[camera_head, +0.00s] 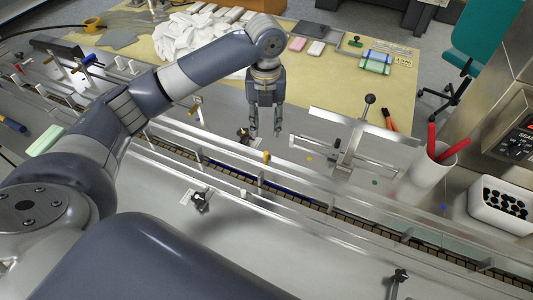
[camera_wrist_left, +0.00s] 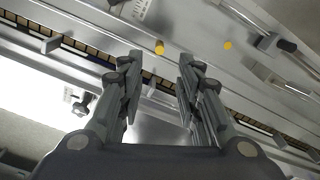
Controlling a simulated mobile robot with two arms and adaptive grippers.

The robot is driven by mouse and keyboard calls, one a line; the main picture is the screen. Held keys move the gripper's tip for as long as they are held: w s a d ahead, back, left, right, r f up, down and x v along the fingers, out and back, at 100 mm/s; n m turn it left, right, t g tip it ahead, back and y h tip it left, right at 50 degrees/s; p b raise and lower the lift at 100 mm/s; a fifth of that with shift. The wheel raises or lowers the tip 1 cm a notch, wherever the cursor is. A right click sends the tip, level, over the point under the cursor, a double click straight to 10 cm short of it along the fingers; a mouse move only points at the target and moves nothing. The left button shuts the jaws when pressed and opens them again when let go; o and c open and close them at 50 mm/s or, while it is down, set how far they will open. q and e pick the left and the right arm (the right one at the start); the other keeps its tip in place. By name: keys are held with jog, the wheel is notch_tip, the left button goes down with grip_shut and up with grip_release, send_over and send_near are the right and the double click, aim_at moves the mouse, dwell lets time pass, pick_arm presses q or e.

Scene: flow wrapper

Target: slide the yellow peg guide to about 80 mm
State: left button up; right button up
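The yellow peg (camera_head: 267,156) stands upright by the far guide rail (camera_head: 310,165) of the conveyor channel. In the left wrist view the yellow peg (camera_wrist_left: 159,47) shows beyond the fingertips, near the middle. My left gripper (camera_head: 265,133) points down above the far side of the channel, a little behind the peg. Its fingers (camera_wrist_left: 155,75) are apart with nothing between them, and the peg is not touched. My right gripper is not in view.
A lever with a black ball knob (camera_head: 369,100) stands right of the gripper. A white cup with red sticks (camera_head: 430,172) and a white bin (camera_head: 501,206) are farther right. A near clamp knob (camera_head: 200,201) sits by another scale. A yellow dot (camera_head: 309,158) marks the deck.

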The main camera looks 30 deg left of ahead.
aim_at(266, 152)
pick_arm(q)
notch_tip(266, 152, down, 9)
jog(key=shift+s+f+p, duration=0.1)
jog(key=shift+p, duration=0.75)
jog(key=shift+f, duration=0.75)
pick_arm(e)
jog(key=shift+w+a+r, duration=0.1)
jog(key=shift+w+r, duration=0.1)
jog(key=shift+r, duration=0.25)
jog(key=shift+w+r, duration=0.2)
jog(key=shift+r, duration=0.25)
pick_arm(q)
jog(key=shift+c, duration=0.4)
grip_shut()
